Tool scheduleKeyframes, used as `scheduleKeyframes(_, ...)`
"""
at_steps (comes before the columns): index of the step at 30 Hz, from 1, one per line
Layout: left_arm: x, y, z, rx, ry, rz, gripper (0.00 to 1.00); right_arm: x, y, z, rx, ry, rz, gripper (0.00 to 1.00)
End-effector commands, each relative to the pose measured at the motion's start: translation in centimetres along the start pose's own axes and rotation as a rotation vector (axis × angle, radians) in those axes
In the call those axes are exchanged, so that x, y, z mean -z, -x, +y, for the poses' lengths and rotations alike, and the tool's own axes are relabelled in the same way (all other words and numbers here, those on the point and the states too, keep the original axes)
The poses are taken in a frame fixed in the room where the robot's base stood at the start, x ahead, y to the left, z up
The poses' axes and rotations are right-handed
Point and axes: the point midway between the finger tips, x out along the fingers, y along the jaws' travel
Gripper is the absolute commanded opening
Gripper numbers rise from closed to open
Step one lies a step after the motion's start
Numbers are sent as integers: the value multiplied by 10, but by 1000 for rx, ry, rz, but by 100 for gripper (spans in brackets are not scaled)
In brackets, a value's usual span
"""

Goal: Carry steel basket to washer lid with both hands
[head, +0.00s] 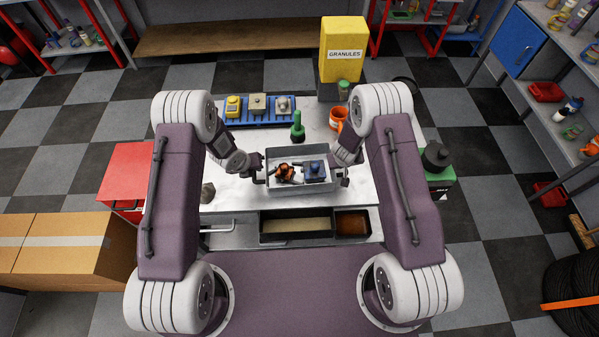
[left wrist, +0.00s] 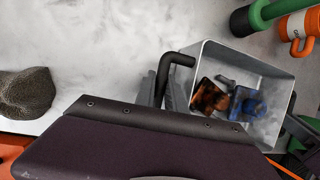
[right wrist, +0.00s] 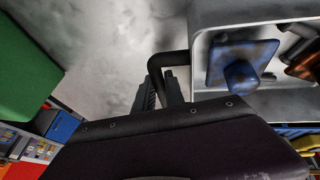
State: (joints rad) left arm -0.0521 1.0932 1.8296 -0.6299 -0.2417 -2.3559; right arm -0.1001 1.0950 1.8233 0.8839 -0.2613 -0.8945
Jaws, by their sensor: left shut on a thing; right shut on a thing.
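The steel basket (head: 300,155) is a grey open box between my two arms, over the white worktop, with an orange-brown part (head: 286,172) and a blue part (head: 314,168) inside. My left gripper (head: 262,178) is shut on the black handle at its left end; this handle (left wrist: 182,60) also shows in the left wrist view. My right gripper (head: 342,178) is shut on the right-end handle, a black bar (right wrist: 168,60) in the right wrist view. The basket looks about level. I cannot tell whether it touches the worktop. I cannot identify a washer lid for certain.
A blue tray (head: 247,125) with several fixtures stands at the back left. A green bottle (head: 297,128) and an orange mug (head: 338,118) stand behind the basket. A dark grey lump (head: 208,193) lies at left. Open bins (head: 295,240) sit at the front edge.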

Motion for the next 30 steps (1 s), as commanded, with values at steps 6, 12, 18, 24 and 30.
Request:
scheduleKeyframes(6, -5, 11, -3, 1, -1, -3, 0, 6, 11, 3, -1, 0, 4, 0)
scheduleKeyframes(12, -14, 33, -8, 1, -1, -2, 0, 15, 33, 7, -1, 0, 4, 0)
scheduleKeyframes(18, -20, 48, -11, 1, -1, -2, 0, 21, 48, 10, -1, 0, 3, 0)
scheduleKeyframes(24, -20, 46, -10, 1, -1, -2, 0, 20, 46, 10, -1, -1, 3, 0)
scheduleKeyframes(30, -20, 46, -10, 1, -1, -2, 0, 20, 46, 10, -1, -1, 3, 0)
